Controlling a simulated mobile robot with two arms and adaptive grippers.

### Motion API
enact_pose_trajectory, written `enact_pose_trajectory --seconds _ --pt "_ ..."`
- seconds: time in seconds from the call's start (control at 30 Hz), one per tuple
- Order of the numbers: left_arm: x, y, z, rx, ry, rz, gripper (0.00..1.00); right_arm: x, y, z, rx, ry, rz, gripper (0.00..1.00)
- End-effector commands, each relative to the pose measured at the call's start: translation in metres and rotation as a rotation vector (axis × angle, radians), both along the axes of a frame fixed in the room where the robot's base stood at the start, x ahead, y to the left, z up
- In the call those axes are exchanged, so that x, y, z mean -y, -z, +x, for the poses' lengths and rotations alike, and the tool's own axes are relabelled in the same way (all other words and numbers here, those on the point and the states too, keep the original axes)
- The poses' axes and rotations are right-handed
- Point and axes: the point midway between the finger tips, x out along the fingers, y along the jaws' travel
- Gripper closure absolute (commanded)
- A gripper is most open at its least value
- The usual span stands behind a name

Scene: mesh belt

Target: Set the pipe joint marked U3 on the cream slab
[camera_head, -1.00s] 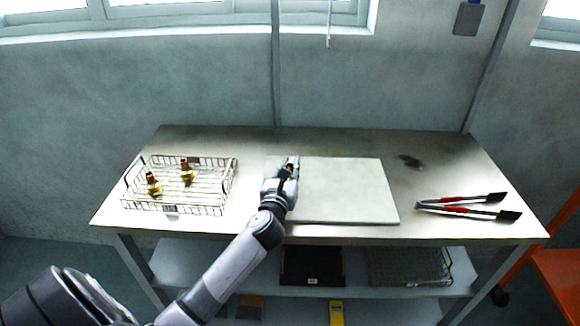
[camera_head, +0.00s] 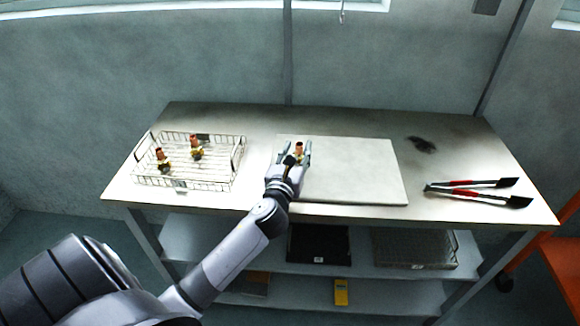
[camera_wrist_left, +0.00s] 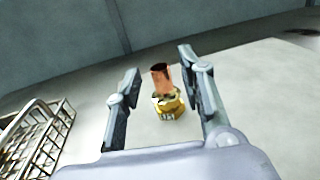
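A brass pipe joint with a copper top (camera_head: 299,149) stands upright on the cream slab (camera_head: 355,172), near its left edge. In the left wrist view the joint (camera_wrist_left: 168,104) has a dark mark on its face, too small to read surely. My left gripper (camera_head: 296,150) is open, one finger on each side of the joint, with gaps between. In the left wrist view the open fingers (camera_wrist_left: 157,68) are clear of it. Two similar joints, one at the left (camera_head: 161,158) and one further back (camera_head: 196,148), stand in the wire basket. My right gripper is not in view.
The wire basket (camera_head: 240,160) stands on the table left of the slab. Red-handled tongs (camera_head: 470,190) lie at the right, and a dark stain (camera_head: 421,144) marks the table behind them. A lower shelf (camera_head: 205,245) holds trays and a yellow item (camera_head: 341,292).

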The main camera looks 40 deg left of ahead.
Motion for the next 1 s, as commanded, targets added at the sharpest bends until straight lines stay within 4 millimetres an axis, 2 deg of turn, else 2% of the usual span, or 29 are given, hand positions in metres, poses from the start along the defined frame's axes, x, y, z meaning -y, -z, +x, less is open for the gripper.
enact_pose_trajectory --seconds 0.03,0.2,0.4,0.57,1.0 --pt "0.005 0.003 -0.012 -0.002 0.003 0.0 0.64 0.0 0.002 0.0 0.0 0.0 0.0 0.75" --pt "0.018 0.002 -0.047 -0.002 0.003 -0.002 0.64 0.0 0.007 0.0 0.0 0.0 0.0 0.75" --pt "0.028 0.001 -0.075 -0.001 0.002 -0.001 0.64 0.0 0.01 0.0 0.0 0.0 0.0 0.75" --pt "0.031 0.0 -0.083 0.0 0.0 -0.001 0.64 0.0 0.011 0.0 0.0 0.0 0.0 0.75" --pt "0.031 0.0 -0.083 0.0 0.0 -0.001 0.64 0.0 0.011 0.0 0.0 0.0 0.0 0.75"
